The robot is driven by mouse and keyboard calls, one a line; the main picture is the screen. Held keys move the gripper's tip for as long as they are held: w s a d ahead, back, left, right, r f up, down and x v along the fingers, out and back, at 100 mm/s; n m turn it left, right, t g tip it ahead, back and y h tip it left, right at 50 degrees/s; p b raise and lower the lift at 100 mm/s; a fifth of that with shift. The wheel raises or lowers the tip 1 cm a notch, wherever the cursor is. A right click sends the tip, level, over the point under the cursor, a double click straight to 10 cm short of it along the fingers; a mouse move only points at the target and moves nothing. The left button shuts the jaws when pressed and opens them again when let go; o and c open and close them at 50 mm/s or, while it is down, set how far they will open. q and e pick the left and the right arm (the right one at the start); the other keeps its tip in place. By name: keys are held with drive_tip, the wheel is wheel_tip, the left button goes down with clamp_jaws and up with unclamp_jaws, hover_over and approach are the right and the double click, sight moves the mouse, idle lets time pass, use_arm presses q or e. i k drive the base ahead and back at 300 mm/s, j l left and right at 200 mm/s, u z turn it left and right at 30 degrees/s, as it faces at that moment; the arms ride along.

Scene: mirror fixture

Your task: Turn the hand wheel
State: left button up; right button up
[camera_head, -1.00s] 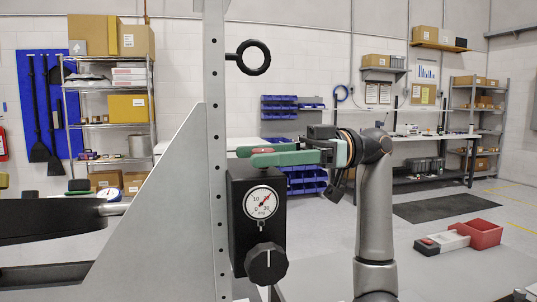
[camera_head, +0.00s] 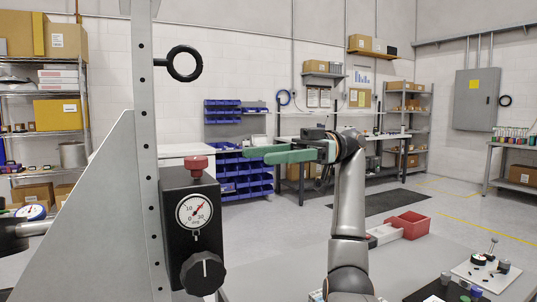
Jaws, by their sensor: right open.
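A black box (camera_head: 190,237) is mounted on the upright grey post. It has a round white dial (camera_head: 194,211) on its front, a ridged black knob (camera_head: 202,272) with a white mark below the dial, and a red knob (camera_head: 195,166) on top. I cannot tell which part is the hand wheel. My right gripper (camera_head: 256,155), with green fingers, is open and empty to the right of the red knob, apart from it. My left gripper is not in view.
The post (camera_head: 145,130) with its slanted plate (camera_head: 100,220) stands at the left. A black ring (camera_head: 184,63) sticks out from it higher up. Another dial (camera_head: 31,212) is at the left edge. A grey table top (camera_head: 280,265) lies in front, with small parts at the right.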

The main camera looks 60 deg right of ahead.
sight(204, 273)
drive_tip(key=k, duration=1.5)
